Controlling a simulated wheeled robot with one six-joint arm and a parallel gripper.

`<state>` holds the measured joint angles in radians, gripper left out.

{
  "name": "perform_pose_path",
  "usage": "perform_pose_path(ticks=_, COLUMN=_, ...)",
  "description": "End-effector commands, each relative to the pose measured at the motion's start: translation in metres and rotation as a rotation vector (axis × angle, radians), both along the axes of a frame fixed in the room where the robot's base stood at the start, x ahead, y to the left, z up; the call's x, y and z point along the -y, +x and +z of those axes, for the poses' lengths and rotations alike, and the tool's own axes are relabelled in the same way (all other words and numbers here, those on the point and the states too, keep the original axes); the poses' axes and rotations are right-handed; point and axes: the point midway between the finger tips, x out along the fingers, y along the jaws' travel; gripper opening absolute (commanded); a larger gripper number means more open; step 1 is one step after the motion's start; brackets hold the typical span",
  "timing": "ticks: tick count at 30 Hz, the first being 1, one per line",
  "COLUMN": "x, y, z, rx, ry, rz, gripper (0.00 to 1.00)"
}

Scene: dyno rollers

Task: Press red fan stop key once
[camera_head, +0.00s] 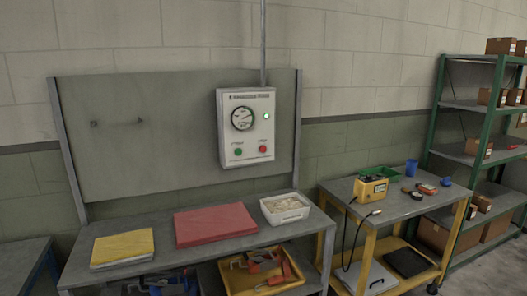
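A pale grey control box (247,127) is fixed to the right part of the upright back panel above the workbench. The lettering on the box is too small to read. Nothing covers the red key. My gripper is not in view.
The workbench (130,277) below holds a yellow folded cloth or pad (122,247), a red one (214,224) and a white tray (285,208). A yellow-legged cart (375,222) with tools and a green-framed shelf (440,107) with boxes stand right. The space before the box is clear.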

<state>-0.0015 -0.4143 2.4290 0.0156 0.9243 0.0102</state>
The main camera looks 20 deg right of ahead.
Motion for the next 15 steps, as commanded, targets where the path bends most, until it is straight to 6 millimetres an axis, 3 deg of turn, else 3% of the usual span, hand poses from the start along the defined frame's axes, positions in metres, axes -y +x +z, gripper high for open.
perform_pose_path(ticks=12, x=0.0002, y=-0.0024, z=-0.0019, rx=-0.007, ry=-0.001, rz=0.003, gripper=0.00)
perform_pose_path(ticks=15, x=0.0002, y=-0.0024, z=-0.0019, rx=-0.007, ry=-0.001, rz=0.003, gripper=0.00)
